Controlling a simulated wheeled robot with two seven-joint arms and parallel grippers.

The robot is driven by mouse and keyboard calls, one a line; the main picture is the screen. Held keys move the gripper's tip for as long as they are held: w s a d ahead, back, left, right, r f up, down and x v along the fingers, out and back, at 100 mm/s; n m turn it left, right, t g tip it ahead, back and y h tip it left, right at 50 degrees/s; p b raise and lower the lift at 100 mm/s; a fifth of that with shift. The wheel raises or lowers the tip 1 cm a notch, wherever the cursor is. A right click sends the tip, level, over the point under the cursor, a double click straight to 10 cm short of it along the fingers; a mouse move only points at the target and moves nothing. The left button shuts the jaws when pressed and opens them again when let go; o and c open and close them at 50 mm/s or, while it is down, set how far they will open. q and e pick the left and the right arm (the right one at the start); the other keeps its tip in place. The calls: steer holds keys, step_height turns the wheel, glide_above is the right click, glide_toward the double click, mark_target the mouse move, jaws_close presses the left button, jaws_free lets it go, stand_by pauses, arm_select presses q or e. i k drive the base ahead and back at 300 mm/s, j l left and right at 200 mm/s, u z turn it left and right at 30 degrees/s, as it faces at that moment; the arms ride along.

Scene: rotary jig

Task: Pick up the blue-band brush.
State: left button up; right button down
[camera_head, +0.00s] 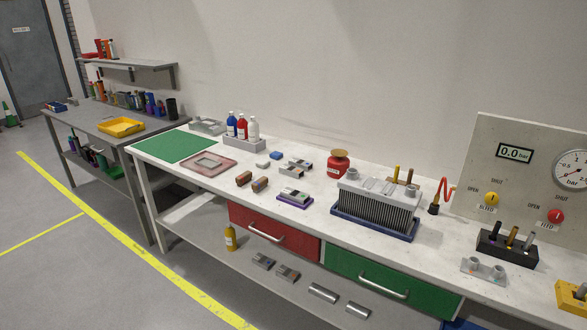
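No blue band can be made out on any brush at this size. Two small brown blocks, possibly brushes, lie side by side on the white workbench (315,213), left of its middle: the left block (243,178) and the right block (260,184). A small blue piece (276,155) and a grey-blue piece (262,164) lie behind them; I cannot tell what they are. Neither of my grippers shows in the head view.
A pink-rimmed tray (208,163) and green mat (172,147) lie to the left. A bottle caddy (243,143) stands behind. A finned block on a blue tray (376,211), a red pot (338,164) and a gauge panel (530,165) stand right. Bare bench lies around the brown blocks.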

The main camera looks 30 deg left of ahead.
mark_target(262, 183)
steer(key=u, duration=1.15)
